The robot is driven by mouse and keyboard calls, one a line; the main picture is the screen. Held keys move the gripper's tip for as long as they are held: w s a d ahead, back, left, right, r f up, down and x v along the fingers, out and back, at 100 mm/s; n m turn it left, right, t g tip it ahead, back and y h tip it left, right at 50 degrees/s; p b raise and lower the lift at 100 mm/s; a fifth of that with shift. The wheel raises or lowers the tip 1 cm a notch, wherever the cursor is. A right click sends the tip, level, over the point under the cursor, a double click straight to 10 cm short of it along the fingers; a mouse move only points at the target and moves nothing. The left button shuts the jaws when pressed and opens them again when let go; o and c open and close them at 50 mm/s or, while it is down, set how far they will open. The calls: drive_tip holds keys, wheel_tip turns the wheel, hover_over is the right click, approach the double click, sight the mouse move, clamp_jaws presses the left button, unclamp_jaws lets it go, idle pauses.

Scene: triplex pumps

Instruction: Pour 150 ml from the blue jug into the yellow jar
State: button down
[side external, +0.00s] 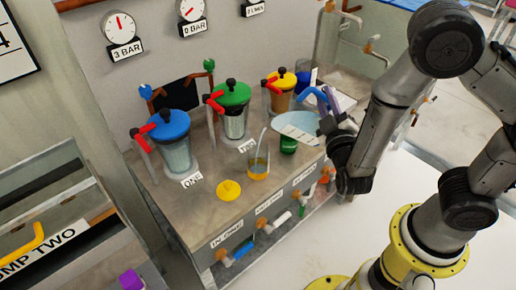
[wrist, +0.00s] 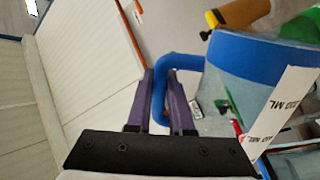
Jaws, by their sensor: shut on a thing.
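The blue jug shows in the side view as a pale translucent body (side external: 296,122) with a white scale strip and a blue handle (side external: 312,95). In the wrist view its broad blue rim band (wrist: 262,50) fills the right side. My gripper (side external: 328,100) is shut on the jug's handle, with purple fingers either side of it in the wrist view (wrist: 165,95). The jug's tilt and liquid level are unclear. The yellow jar (side external: 258,168) is clear with a yellow lower part and stands on the bench, left of and nearer than the jug. A yellow lid (side external: 229,190) lies beside it.
A green jar (side external: 288,145) stands close below the jug. Blue-topped (side external: 172,140), green-topped (side external: 233,108) and yellow-topped (side external: 281,90) pump vessels line the back, with red-handled taps. Valves line the bench front. The bench front left is clear.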

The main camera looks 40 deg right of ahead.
drive_tip(key=shift+w+a+r+n+t, duration=0.2)
drive_tip(key=shift+a+n, duration=0.1)
drive_tip(key=shift+n, duration=0.35)
drive_tip(key=shift+w+a+r+n+t, duration=0.1)
drive_tip(key=shift+w+a+r+n, duration=0.15)
drive_tip(key=shift+n, duration=0.4)
idle(2.4)
drive_tip(key=shift+s+f, duration=0.1)
drive_tip(key=d+m, duration=0.1)
drive_tip(key=m, duration=0.1)
drive_tip(key=s+f+m+g, duration=0.1)
drive_tip(key=m, duration=0.1)
drive_tip(key=d+f+m, duration=0.1)
drive_tip(key=shift+s+d+m, duration=0.25)
drive_tip(key=shift+d+m, duration=0.1)
drive_tip(key=shift+m, duration=0.05)
drive_tip(key=s+d+f+m+g, duration=0.1)
drive_tip(key=s+d+f+m, duration=0.1)
drive_tip(key=d+f+m, duration=0.2)
drive_tip(key=shift+s+d+f+m+g, duration=0.2)
drive_tip(key=shift+f+m+g, duration=0.2)
drive_tip(key=shift+m, duration=1.5)
